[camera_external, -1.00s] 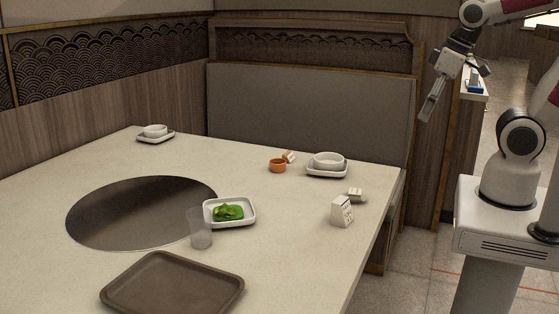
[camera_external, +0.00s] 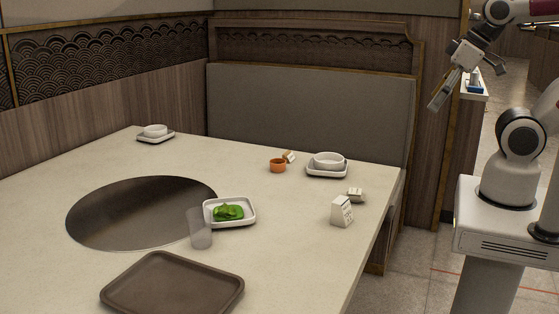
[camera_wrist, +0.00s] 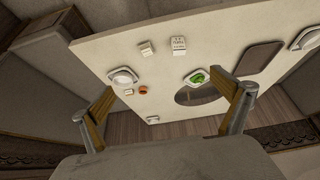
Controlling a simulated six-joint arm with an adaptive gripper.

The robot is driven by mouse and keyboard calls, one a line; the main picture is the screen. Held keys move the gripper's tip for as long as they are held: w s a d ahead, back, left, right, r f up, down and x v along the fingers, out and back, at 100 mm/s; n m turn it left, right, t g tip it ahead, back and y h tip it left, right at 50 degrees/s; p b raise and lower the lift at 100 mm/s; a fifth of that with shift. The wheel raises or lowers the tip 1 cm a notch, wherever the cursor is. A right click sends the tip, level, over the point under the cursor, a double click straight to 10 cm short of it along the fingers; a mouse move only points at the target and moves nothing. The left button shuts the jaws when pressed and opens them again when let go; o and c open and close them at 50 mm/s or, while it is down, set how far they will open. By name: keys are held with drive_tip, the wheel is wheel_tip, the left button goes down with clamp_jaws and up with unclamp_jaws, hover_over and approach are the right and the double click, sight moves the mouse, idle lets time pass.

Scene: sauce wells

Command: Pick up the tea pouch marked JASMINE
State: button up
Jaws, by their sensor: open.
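My gripper (camera_external: 436,102) is open and empty, raised in the air to the right of the table. In the wrist view its two fingers are spread wide (camera_wrist: 174,96), with nothing between them. No marking reading JASMINE is legible. A white gable-topped carton-like packet (camera_external: 342,212) with small dark print stands near the table's right edge; it also shows in the wrist view (camera_wrist: 179,43). A small pale packet (camera_external: 355,194) lies just behind it, and shows in the wrist view too (camera_wrist: 146,48). Another small tan-and-white packet (camera_external: 290,156) is beside an orange cup (camera_external: 277,166).
A bowl on a square dish (camera_external: 327,171) sits near the packets. A dish with green leaves (camera_external: 248,203), a clear cup (camera_external: 200,230), a brown tray (camera_external: 172,287) and a round dark plate (camera_external: 140,212) occupy the middle and front. Another bowl (camera_external: 155,131) stands at the back left.

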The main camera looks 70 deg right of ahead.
drive_tip(key=c, duration=0.6)
drive_tip(key=shift+c, duration=0.2)
